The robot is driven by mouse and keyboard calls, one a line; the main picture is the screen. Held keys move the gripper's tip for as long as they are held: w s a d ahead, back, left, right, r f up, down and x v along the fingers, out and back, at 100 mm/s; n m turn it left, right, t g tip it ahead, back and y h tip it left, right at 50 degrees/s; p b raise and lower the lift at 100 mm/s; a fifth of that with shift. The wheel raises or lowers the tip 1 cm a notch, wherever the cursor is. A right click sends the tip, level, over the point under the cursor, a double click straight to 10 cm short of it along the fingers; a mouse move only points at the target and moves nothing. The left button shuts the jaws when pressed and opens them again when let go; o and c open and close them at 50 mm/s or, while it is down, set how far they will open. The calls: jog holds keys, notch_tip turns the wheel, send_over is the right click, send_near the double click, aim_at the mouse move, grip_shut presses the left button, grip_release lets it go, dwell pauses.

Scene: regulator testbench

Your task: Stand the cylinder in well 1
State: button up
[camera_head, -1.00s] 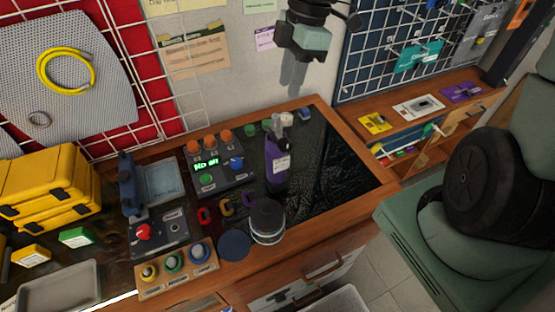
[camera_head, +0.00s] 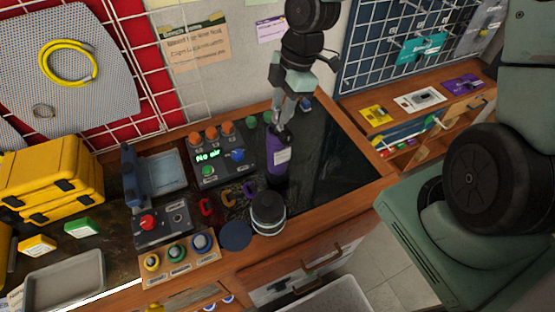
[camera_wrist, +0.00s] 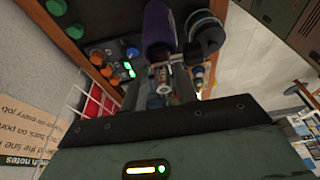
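The purple cylinder (camera_head: 277,158) stands upright on the dark bench top, with a pale label on its side. My gripper (camera_head: 284,131) points down at the cylinder's neck, and its fingers overlap the valve top in the head view. In the wrist view the purple cylinder (camera_wrist: 158,28) is at the top centre, with its metal valve (camera_wrist: 161,76) just ahead of my gripper (camera_wrist: 160,92). The fingers are dark and partly hidden there, so I cannot tell whether they touch or grip the valve. I cannot make out which place is well 1.
A dark round canister (camera_head: 268,213) and a flat blue disc (camera_head: 236,235) stand in front of the cylinder. A control box (camera_head: 222,158) reading "No air" is to its left. A panel of coloured fittings (camera_head: 178,254) lies front left. The bench's right side is clear.

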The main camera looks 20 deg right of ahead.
aim_at(275, 125)
jog(key=x, duration=0.2)
jog(key=p+x, duration=0.1)
jog(key=x, duration=0.1)
jog(key=shift+s+a+f, duration=0.1)
jog(key=shift+s+a, duration=0.1)
jog(key=shift+a, duration=0.05)
jog(key=shift+f, duration=0.55)
jog(key=shift+w, duration=0.1)
grip_shut()
jog(key=shift+a+p, duration=0.1)
jog(key=shift+p, duration=0.2)
dwell(0.4)
